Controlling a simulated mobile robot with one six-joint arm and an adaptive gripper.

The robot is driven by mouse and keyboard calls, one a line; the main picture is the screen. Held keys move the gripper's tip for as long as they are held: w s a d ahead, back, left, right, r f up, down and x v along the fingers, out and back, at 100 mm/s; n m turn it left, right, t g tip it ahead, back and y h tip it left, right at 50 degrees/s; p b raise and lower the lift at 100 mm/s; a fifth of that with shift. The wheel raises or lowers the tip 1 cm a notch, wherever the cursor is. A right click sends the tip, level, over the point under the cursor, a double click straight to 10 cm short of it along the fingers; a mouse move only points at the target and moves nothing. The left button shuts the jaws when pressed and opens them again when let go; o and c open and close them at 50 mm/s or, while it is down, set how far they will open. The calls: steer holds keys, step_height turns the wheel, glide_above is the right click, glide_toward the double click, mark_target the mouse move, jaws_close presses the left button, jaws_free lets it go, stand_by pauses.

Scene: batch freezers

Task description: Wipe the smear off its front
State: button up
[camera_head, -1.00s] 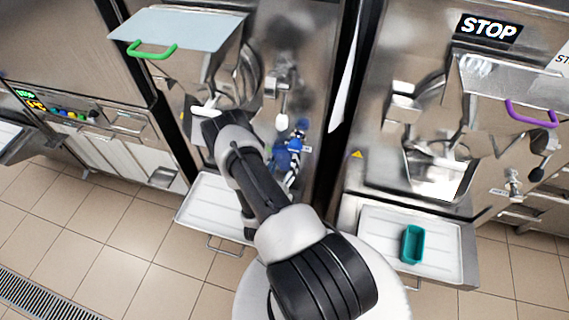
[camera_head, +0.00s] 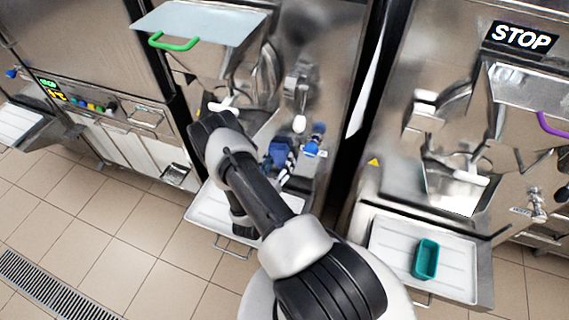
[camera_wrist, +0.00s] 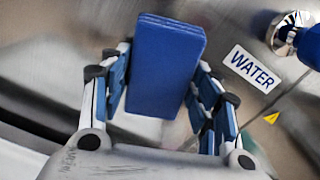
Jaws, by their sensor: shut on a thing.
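My gripper (camera_head: 284,160) is shut on a blue block-like pad (camera_wrist: 165,65), which stands between the fingers in the wrist view. In the head view it is low in front of the steel front (camera_head: 330,100) of the machine with the green handle, left of the blue tap. In the wrist view the pad is close to the brushed steel; I cannot tell whether it touches. A WATER label (camera_wrist: 252,69) is right of the pad. No smear can be made out; the pad and my arm hide part of the front.
The blue tap (camera_wrist: 292,35) sticks out right of the pad. The hopper lid with a green handle (camera_head: 172,43) is above left. A white drip tray (camera_head: 207,207) lies below. Right, a second machine has a tray (camera_head: 390,250) holding a teal container (camera_head: 426,259).

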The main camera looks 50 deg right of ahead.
steer(key=shift+w+a+b, duration=0.25)
steer(key=shift+w+b, duration=0.1)
steer(key=shift+w, duration=0.35)
steer(key=shift+w+a+b, duration=0.2)
steer(key=shift+w+b, duration=0.1)
steer(key=shift+w, duration=0.35)
steer(key=shift+w+a+r, duration=0.1)
steer(key=shift+w, duration=0.25)
steer(key=v, duration=0.6)
steer(key=shift+s+a, duration=0.1)
steer(key=v, duration=0.2)
steer(key=shift+s+a, duration=0.15)
steer(key=shift+a, duration=0.2)
steer(key=shift+d, duration=0.1)
